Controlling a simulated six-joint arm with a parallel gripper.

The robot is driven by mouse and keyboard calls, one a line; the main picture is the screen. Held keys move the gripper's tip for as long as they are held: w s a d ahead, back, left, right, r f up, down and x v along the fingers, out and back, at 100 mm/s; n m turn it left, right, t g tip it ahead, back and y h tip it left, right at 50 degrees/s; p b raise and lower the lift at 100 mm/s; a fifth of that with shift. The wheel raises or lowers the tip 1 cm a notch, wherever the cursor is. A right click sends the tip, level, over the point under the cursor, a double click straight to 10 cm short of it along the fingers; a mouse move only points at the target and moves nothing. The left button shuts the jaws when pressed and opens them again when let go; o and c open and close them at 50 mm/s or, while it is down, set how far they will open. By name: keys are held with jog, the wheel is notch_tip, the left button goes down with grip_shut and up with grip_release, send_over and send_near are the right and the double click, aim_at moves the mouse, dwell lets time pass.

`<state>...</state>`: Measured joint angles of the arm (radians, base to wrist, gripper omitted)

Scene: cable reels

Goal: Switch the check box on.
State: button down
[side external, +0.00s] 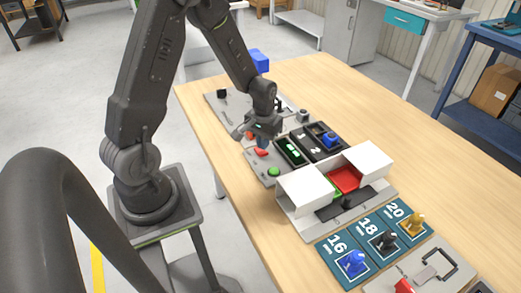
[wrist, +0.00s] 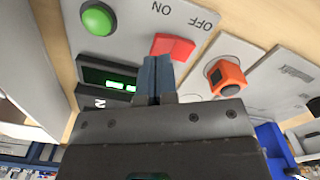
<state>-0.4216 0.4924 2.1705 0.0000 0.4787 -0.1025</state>
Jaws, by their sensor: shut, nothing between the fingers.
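The check box is a grey panel (wrist: 130,40) with a red rocker switch (wrist: 174,46), a green round button (wrist: 97,18) and a dark display (wrist: 105,80) with lit green marks. ON and OFF are printed beside the rocker. In the side external view the red rocker (side external: 262,152), green button (side external: 274,171) and lit display (side external: 292,151) show too. My gripper (wrist: 157,62) is shut and empty, with its fingertips at the rocker's ON-side end. I cannot tell whether they touch it. The fingers partly cover the rocker, and its tilt is unclear.
An orange knob (wrist: 226,77) stands on a neighbouring panel. A box with white flaps (side external: 310,190) and a red inside stands nearby. Mats numbered 16 (side external: 345,258), 18 and 20 hold blue, black and yellow items. Bare wood (side external: 330,90) lies behind the panels.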

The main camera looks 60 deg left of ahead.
aim_at(264, 153)
jog(key=shift+f, duration=0.4)
jog(key=shift+f, duration=0.4)
jog(key=shift+f, duration=0.6)
jog(key=shift+r, duration=3.6)
